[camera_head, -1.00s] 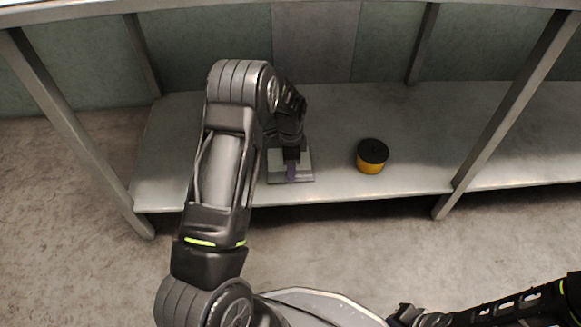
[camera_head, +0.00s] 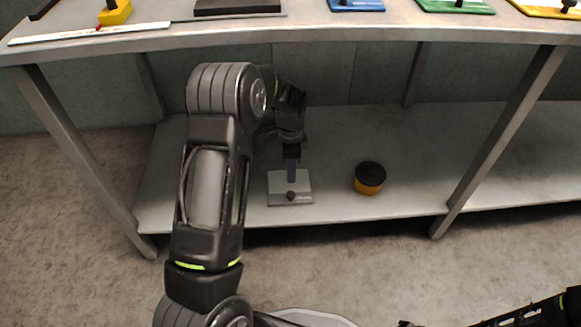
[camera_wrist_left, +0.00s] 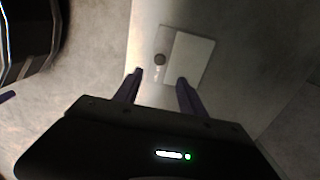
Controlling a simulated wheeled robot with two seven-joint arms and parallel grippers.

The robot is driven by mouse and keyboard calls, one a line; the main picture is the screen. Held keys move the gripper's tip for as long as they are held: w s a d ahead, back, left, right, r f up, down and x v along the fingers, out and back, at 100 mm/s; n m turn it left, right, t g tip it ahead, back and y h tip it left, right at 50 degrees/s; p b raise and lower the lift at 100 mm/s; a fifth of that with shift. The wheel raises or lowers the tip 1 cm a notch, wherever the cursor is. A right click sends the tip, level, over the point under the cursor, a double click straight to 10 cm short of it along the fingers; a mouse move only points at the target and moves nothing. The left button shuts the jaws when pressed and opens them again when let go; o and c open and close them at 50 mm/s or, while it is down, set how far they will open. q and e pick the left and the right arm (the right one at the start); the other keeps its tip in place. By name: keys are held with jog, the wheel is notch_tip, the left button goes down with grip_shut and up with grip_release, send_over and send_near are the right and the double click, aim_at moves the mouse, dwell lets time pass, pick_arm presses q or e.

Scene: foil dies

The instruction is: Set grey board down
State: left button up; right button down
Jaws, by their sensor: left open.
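The grey board (camera_head: 304,186), a light grey plate with a dark round knob, lies flat on the lower shelf (camera_head: 330,205) near its front edge. It also shows in the left wrist view (camera_wrist_left: 192,57), beyond the fingertips. My left gripper (camera_head: 291,170) is open and empty, just behind and above the board, apart from it. In the left wrist view its two purple-grey fingers (camera_wrist_left: 160,78) are spread with nothing between them. Part of my right arm shows at the lower right, but its gripper cannot be made out.
A yellow tub with a black lid (camera_head: 369,178) stands on the shelf to the right of the board. The tabletop (camera_head: 300,33) overhangs above, with blue (camera_head: 355,5), green and yellow boards on it. Table legs flank the shelf.

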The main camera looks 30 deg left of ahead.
dwell(0.4)
pick_arm(q)
jog(key=s+d+f+n+h, duration=0.2)
jog(key=s+d+f+n, duration=0.35)
jog(key=d+f, duration=0.7)
jog(key=s+d+f+n+t+h, duration=0.1)
jog(key=s+d+n, duration=0.6)
jog(key=s+d, duration=0.8)
jog(key=s+f, duration=0.1)
jog(key=s, duration=0.2)
jog(key=shift+d+f+h, duration=0.15)
jog(key=shift+d+h, duration=0.2)
jog(key=shift+h, duration=0.05)
pick_arm(e)
jog(key=shift+r, duration=0.1)
pick_arm(q)
notch_tip(320, 180, up, 35)
jog(key=s+d+p, duration=0.1)
jog(key=s+p, duration=0.2)
jog(key=p, duration=3.1)
jog(key=shift+d+f, duration=0.2)
jog(key=shift+d, duration=0.15)
pick_arm(e)
notch_tip(320, 180, up, 34)
jog(key=s+a, duration=0.1)
jog(key=s, duration=0.1)
jog(key=shift+s+a+r+g, duration=0.2)
jog(key=shift+s+a+g, duration=0.1)
jog(key=shift+s+a, duration=0.1)
